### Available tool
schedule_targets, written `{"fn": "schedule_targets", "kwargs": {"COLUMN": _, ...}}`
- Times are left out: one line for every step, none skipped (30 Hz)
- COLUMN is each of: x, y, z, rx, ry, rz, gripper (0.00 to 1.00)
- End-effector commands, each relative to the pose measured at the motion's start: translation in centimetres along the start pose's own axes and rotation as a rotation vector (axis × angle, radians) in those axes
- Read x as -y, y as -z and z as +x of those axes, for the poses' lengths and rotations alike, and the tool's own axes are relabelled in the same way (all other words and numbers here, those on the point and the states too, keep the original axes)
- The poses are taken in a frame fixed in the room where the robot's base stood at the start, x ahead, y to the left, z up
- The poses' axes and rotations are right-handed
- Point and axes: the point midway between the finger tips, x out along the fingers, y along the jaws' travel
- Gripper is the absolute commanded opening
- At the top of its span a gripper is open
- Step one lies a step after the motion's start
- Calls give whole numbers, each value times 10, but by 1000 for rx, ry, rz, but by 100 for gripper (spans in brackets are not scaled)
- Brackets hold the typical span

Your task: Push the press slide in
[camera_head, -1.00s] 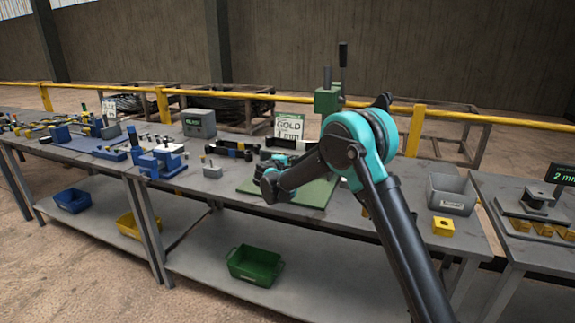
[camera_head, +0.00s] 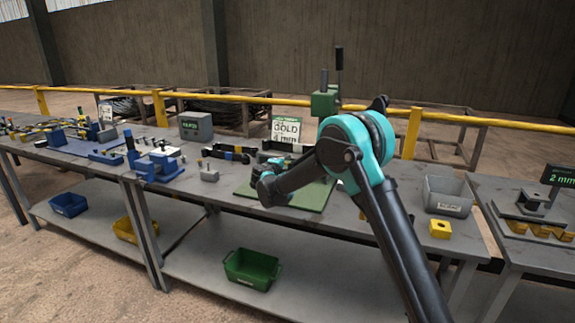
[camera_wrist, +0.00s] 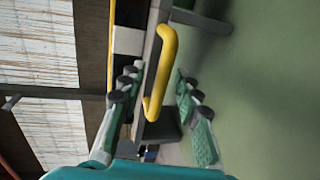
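The press is a green block (camera_head: 325,101) with a dark upright lever, standing on a green base plate (camera_head: 318,197) on the middle table. My arm covers most of its lower part in the head view. In the wrist view, a yellow bar handle (camera_wrist: 160,70) is fixed to a grey slide piece (camera_wrist: 150,50) above a green surface. My gripper (camera_wrist: 157,82) is open, with one finger on each side of the handle; I cannot tell whether either finger touches it. In the head view my gripper (camera_head: 266,188) is low over the left part of the base plate.
A small grey block (camera_head: 209,173) and blue fixtures (camera_head: 160,165) stand to the left. A grey bin (camera_head: 448,196) and a yellow block (camera_head: 440,229) lie to the right. A sign (camera_head: 286,131) stands behind. A green bin (camera_head: 251,268) sits on the lower shelf.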

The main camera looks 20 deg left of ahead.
Motion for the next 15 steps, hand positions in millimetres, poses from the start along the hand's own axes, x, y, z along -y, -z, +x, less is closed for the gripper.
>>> {"fn": "schedule_targets", "kwargs": {"x": 0, "y": 1, "z": -6, "rx": -2, "ry": 0, "rz": -1, "gripper": 33}}
{"fn": "schedule_targets", "kwargs": {"x": 0, "y": 1, "z": -11, "rx": -2, "ry": 0, "rz": -1, "gripper": 33}}
{"fn": "schedule_targets", "kwargs": {"x": 0, "y": 1, "z": -18, "rx": -3, "ry": 0, "rz": -1, "gripper": 33}}
{"fn": "schedule_targets", "kwargs": {"x": 0, "y": 1, "z": -23, "rx": -3, "ry": 0, "rz": -1, "gripper": 33}}
{"fn": "schedule_targets", "kwargs": {"x": 0, "y": 1, "z": -29, "rx": -3, "ry": 0, "rz": -1, "gripper": 33}}
{"fn": "schedule_targets", "kwargs": {"x": 0, "y": 1, "z": -38, "rx": -3, "ry": 0, "rz": -1, "gripper": 33}}
{"fn": "schedule_targets", "kwargs": {"x": 0, "y": 1, "z": -44, "rx": -3, "ry": 0, "rz": -1, "gripper": 33}}
{"fn": "schedule_targets", "kwargs": {"x": 0, "y": 1, "z": -50, "rx": -3, "ry": -1, "rz": -1, "gripper": 33}}
{"fn": "schedule_targets", "kwargs": {"x": 0, "y": 1, "z": -58, "rx": -3, "ry": -1, "rz": -1, "gripper": 33}}
{"fn": "schedule_targets", "kwargs": {"x": 0, "y": 1, "z": -65, "rx": -3, "ry": -1, "rz": -1, "gripper": 33}}
{"fn": "schedule_targets", "kwargs": {"x": 0, "y": 1, "z": -71, "rx": -3, "ry": -1, "rz": -1, "gripper": 33}}
{"fn": "schedule_targets", "kwargs": {"x": 0, "y": 1, "z": -78, "rx": -3, "ry": -1, "rz": -1, "gripper": 33}}
{"fn": "schedule_targets", "kwargs": {"x": 0, "y": 1, "z": -83, "rx": -3, "ry": -1, "rz": -1, "gripper": 33}}
{"fn": "schedule_targets", "kwargs": {"x": 0, "y": 0, "z": -88, "rx": -3, "ry": -1, "rz": -1, "gripper": 33}}
{"fn": "schedule_targets", "kwargs": {"x": 0, "y": 1, "z": -94, "rx": -2, "ry": 0, "rz": -1, "gripper": 33}}
